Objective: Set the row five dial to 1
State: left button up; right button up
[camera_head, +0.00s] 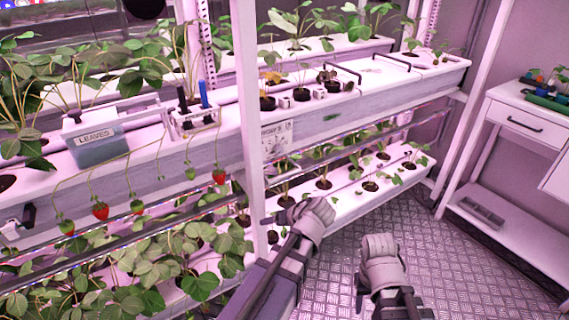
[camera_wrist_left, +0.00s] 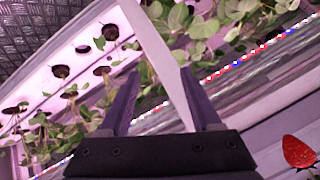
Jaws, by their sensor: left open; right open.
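A white card (camera_head: 277,140) with dark print hangs on the front of the upper planter, right of the white post; its text is too small to read surely. I cannot make out a dial or its setting. My left gripper (camera_head: 312,212) is low in front of the lower planter, beside the post. In the left wrist view my left gripper (camera_wrist_left: 155,100) has its two dark fingers spread with nothing held between them. My right gripper (camera_head: 380,248) is over the metal floor, right of the left one, open and apart from the racks.
The upper planter (camera_head: 400,98) holds seedlings, a LEAVES box (camera_head: 95,140) and a small caddy (camera_head: 195,122). A white post (camera_head: 247,110) stands close to my left arm. Red strawberries (camera_head: 100,211) hang at left. A white cabinet (camera_head: 515,120) stands right; the floor (camera_head: 450,270) between is clear.

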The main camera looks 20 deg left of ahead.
pick_arm(q)
jog(key=w+d+r+n+t+y, duration=0.2)
jog(key=w+r+t+y, duration=0.1)
jog(key=r, duration=0.5)
jog(key=w+d+r+n+t+y, duration=0.2)
jog(key=w+r+t+y, duration=0.1)
jog(key=r, duration=0.4)
jog(key=shift+w+r+t, duration=0.4)
jog(key=shift+w+t, duration=0.1)
jog(key=shift+w, duration=0.65)
